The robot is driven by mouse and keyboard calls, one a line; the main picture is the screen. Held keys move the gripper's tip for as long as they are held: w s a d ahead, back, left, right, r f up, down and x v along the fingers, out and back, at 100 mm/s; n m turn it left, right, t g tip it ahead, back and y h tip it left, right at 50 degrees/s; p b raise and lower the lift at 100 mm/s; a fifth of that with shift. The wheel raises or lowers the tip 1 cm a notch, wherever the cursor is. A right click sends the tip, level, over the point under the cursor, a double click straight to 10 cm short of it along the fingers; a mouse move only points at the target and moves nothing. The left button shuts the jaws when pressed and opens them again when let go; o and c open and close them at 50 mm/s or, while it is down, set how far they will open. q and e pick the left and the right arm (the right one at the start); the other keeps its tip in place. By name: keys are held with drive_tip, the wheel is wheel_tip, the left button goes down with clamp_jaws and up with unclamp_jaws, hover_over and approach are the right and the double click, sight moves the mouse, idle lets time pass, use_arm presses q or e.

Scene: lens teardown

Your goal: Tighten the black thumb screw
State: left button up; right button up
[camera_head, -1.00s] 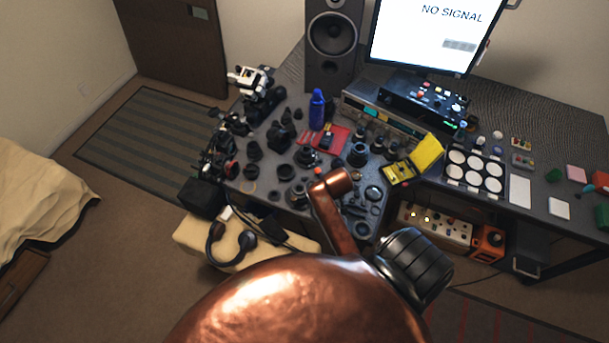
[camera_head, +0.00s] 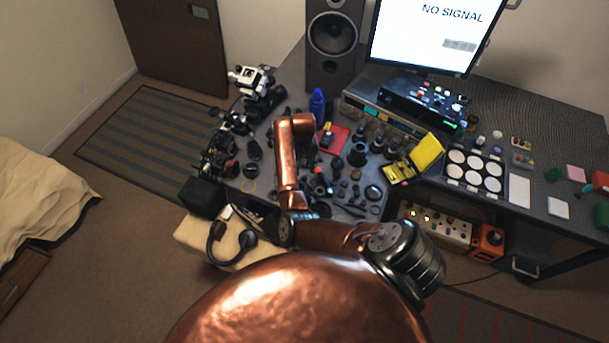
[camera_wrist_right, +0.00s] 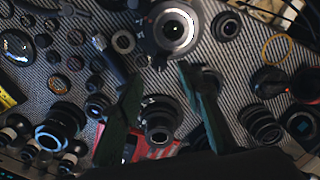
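My right gripper (camera_wrist_right: 160,72) shows in the right wrist view as two dark fingers spread apart, with nothing held between them. A black lens barrel (camera_wrist_right: 159,120) shows between and beyond the fingers; I see no contact. A larger lens part with a pale ring (camera_wrist_right: 173,28) lies past the fingertips. I cannot make out which small dark part is the black thumb screw. In the head view my copper right arm reaches over the left part of the desk, and its gripper cannot be made out there. My left gripper is not in view.
Lens parts crowd the desk, with a red tray (camera_head: 338,139), a blue bottle (camera_head: 317,104) and an open yellow case (camera_head: 427,153) around them. A speaker (camera_head: 333,42) and monitor (camera_head: 432,35) stand behind. Headphones (camera_head: 231,246) lie on a cushioned bench in front.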

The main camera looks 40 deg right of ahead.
sight(304, 177)
drive_tip(key=shift+f, duration=2.7)
drive_tip(key=shift+c, duration=0.4)
clamp_jaws()
